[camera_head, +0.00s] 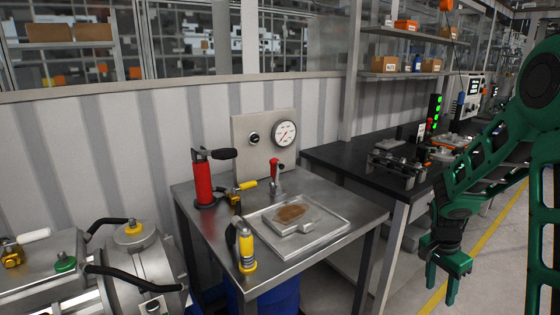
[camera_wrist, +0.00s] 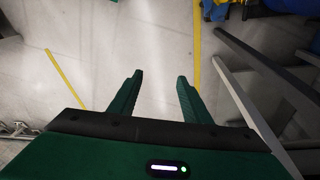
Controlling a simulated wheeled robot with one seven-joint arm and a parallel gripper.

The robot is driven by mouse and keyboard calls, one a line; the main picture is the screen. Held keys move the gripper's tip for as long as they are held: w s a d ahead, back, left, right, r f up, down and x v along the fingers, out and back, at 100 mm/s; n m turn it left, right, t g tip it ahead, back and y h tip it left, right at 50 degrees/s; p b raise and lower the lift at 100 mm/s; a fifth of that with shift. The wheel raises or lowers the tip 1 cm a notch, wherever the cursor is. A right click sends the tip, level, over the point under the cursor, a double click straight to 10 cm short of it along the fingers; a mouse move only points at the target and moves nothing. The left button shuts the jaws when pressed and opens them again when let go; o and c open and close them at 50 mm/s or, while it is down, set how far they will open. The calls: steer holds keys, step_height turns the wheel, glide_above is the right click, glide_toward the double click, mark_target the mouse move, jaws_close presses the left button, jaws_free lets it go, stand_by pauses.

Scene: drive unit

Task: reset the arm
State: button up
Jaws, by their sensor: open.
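My gripper (camera_head: 441,285) hangs at the right of the head view, pointing down, with its two green fingers apart and nothing between them. It is to the right of the steel table, over the floor. In the wrist view my gripper (camera_wrist: 158,80) shows both fingers spread, with only grey floor beyond them. My green arm comes down from the upper right of the head view.
A steel table (camera_head: 335,237) holds a tray (camera_head: 335,224), a red cylinder (camera_head: 202,182) and yellow-handled tools. A dark workbench (camera_head: 330,155) with parts stands behind. Machinery (camera_head: 140,262) is at lower left. Open floor with yellow lines (camera_head: 480,245) lies at right.

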steer(key=s+r+n, duration=0.3)
steer(key=s+r, duration=0.8)
steer(key=s+a+r+n+y, duration=0.1)
steer(key=s+a+r+n, duration=0.1)
steer(key=s, duration=0.6)
steer(key=s+a+r+n+y, duration=0.1)
steer(key=s+r+n, duration=0.1)
steer(key=s, duration=0.6)
steer(key=shift+s+a+r+n, duration=0.15)
steer(key=shift+a+r+n, duration=0.25)
steer(key=shift+r, duration=0.15)
steer(key=shift+w+f, duration=0.25)
steer(key=shift+w, duration=0.35)
